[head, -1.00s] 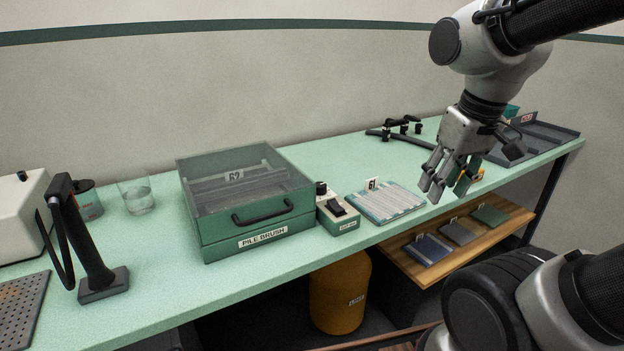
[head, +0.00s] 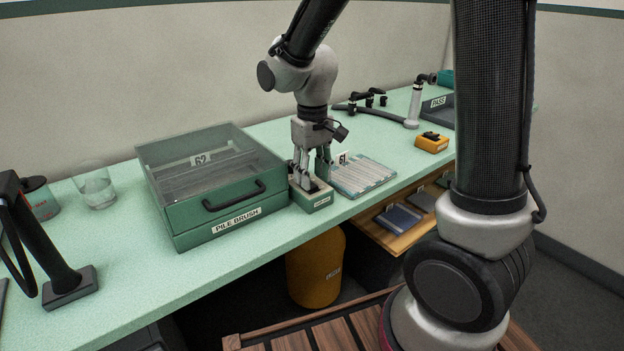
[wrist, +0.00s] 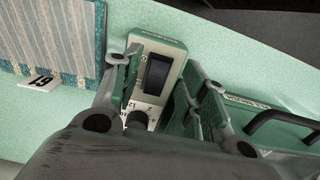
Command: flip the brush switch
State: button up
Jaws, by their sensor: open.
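The brush switch is a black rocker (wrist: 157,73) on the pale top of a small green control box (head: 313,203), right of the pile brush case (head: 228,224). A black knob (wrist: 138,120) sits on the same top. My gripper (head: 309,181) points down over the box and is open and empty. In the wrist view its fingers appear on either side of the rocker. In the head view the fingers hide most of the box top. I cannot tell whether they touch it, or which way the rocker is tipped.
The case's black handle (head: 234,196) is close on the left of the box. A striped sample marked 61 (head: 362,177) lies close on the right. A yellow block (head: 432,143) and a black-armed stand (head: 364,104) are farther right. The table's front edge is just before the box.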

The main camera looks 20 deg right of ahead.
jog(key=shift+f, duration=1)
grip_shut()
jog(key=shift+w+a+r+g+h, duration=0.1)
jog(key=shift+w+g+h, duration=0.2)
jog(key=shift+g, duration=0.7)
jog(key=shift+w+a+r+g+h, duration=0.1)
jog(key=shift+w+g+h, duration=0.15)
jog(key=shift+g, duration=0.75)
jog(key=shift+s, duration=0.1)
grip_release()
jog(key=v, duration=1.2)
